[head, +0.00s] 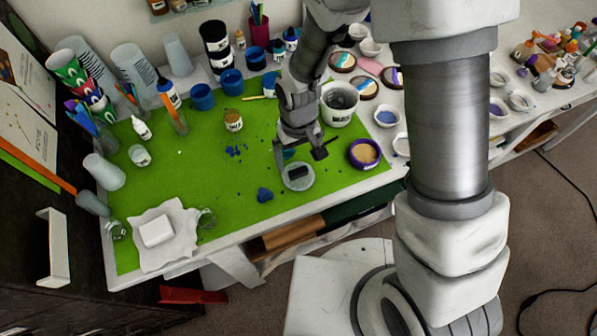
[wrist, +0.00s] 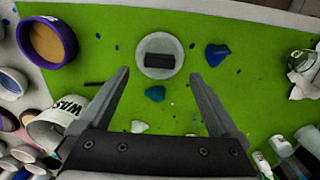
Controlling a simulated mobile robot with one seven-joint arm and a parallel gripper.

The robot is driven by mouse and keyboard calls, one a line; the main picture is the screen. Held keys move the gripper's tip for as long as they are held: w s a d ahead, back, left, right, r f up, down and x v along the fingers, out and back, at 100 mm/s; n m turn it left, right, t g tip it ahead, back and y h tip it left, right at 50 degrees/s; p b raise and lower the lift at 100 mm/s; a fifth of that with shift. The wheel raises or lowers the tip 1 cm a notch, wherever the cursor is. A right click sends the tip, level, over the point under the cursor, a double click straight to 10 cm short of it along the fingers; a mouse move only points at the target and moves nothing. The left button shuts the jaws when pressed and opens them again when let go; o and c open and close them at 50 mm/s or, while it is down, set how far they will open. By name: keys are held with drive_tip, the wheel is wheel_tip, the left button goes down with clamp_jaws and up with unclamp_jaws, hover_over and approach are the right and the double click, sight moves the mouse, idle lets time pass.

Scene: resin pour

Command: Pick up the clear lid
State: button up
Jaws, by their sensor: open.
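The clear lid (head: 298,179) lies flat on the green mat near the front edge of the table. In the wrist view it is a pale round disc (wrist: 151,72) with a dark block-shaped knob in its middle. My gripper (head: 303,153) points down just above and behind the lid in the head view. In the wrist view my gripper (wrist: 159,74) is open and empty, with the lid ahead between the lines of its two fingers. The fingers appear apart from the lid; the exact height gap is hard to tell.
A purple-rimmed bowl (head: 365,154) of tan material and a white waste tub (head: 338,117) stand close to the right. Blue lumps lie near the lid, one at its left (head: 264,195). A white block on paper (head: 157,232) is at front left. The mat's middle is mostly clear.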

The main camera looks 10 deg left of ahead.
sight(298, 170)
drive_tip(key=shift+f+p, duration=0.45)
drive_tip(key=shift+f, duration=2.15)
drive_tip(key=c, duration=1.4)
